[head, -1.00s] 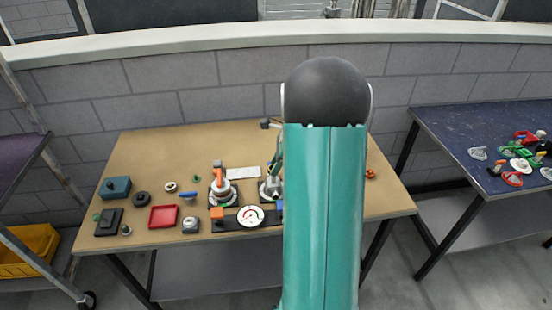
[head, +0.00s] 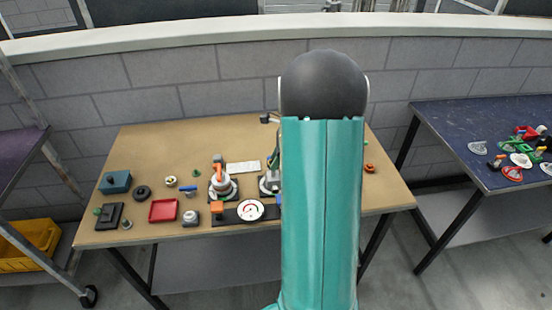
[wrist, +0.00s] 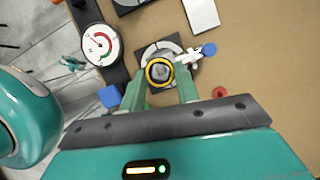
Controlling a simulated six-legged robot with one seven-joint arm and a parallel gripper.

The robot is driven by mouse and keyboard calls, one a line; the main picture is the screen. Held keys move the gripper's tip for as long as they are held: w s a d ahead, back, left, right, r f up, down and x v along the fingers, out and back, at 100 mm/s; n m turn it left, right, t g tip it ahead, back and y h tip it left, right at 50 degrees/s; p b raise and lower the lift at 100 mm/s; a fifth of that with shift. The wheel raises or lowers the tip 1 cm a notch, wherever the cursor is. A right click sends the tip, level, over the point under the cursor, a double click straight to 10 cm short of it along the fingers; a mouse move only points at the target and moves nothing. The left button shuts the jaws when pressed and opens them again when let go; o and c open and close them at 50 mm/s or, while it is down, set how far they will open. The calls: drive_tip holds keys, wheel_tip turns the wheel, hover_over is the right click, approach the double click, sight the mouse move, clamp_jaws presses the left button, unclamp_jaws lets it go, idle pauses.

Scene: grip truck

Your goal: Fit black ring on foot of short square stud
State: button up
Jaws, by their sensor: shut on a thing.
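A silver round part shows through the middle of the ring. Behind the ring lies a dark square plate (wrist: 144,51) with a light grey disc. I cannot tell whether the ring touches anything on the plate, and no square stud can be made out. In the head view my arm hides the gripper and ring.
A white dial gauge (wrist: 101,44) on a dark bar, a blue block (wrist: 109,96) and a blue knob (wrist: 208,49) are close by. In the head view, a red tray (head: 163,210), a teal box (head: 116,182) and another black ring (head: 142,192) stand at the table's left.

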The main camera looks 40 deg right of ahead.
sight(276, 176)
drive_tip(key=shift+f, duration=0.55)
drive_tip(key=shift+f, duration=0.3)
drive_tip(key=shift+f, duration=1.35)
idle(1.5)
drive_tip(key=o, duration=1.4)
drive_tip(key=shift+o, duration=0.2)
drive_tip(key=shift+r, duration=0.1)
drive_tip(key=shift+r, duration=3.65)
